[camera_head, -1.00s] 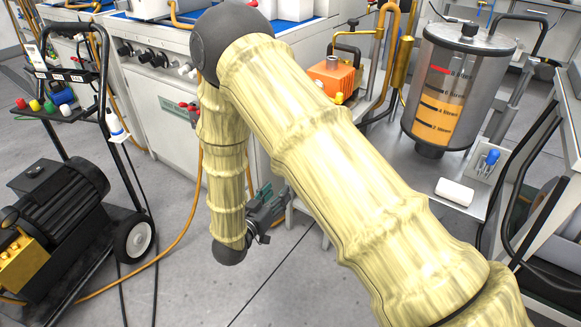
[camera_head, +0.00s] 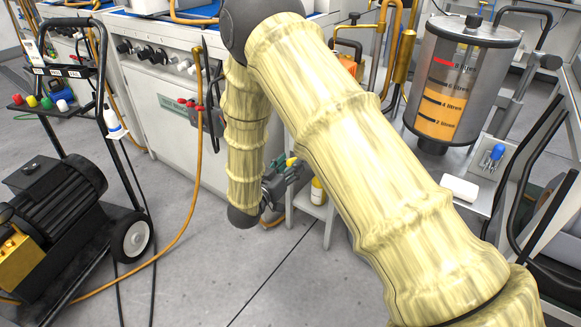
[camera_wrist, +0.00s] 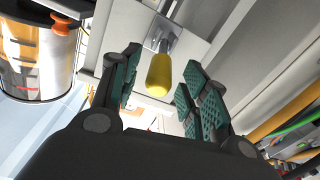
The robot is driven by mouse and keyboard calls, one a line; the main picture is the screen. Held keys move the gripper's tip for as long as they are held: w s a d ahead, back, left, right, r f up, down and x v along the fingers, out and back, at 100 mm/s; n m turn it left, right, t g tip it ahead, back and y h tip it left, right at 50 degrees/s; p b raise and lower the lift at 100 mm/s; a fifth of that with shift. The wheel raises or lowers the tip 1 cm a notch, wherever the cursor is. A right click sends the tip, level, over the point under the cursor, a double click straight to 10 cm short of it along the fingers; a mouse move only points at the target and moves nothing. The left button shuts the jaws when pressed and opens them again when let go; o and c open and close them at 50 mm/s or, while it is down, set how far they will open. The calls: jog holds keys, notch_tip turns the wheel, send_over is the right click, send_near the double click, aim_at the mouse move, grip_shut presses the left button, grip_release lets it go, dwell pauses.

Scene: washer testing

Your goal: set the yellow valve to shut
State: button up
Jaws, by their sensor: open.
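The yellow valve handle (camera_wrist: 159,75) shows in the wrist view as a rounded yellow grip on a short metal stem, against a pale panel. My gripper (camera_wrist: 160,64) is open, with green-padded fingers on either side of the handle in that picture. I see a gap on both sides and cannot tell how deep the handle sits between them. In the head view my gripper (camera_head: 288,174) is low beside the bench, partly hidden by my arm. A small yellow piece (camera_head: 291,162) shows at its fingers; I cannot tell if it is the same handle.
A graduated tank (camera_head: 462,82) with orange liquid stands on the bench at right, near a white block (camera_head: 459,189). A yellow bottle (camera_head: 317,190) is just right of my gripper. A wheeled black machine (camera_head: 57,187) stands at left. Floor in front is clear, except hoses.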

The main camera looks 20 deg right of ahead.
jog(key=shift+w+d, duration=0.2)
jog(key=shift+d, duration=0.05)
jog(key=shift+c, duration=0.2)
grip_shut()
jog(key=shift+r+p, duration=0.2)
jog(key=shift+p, duration=0.1)
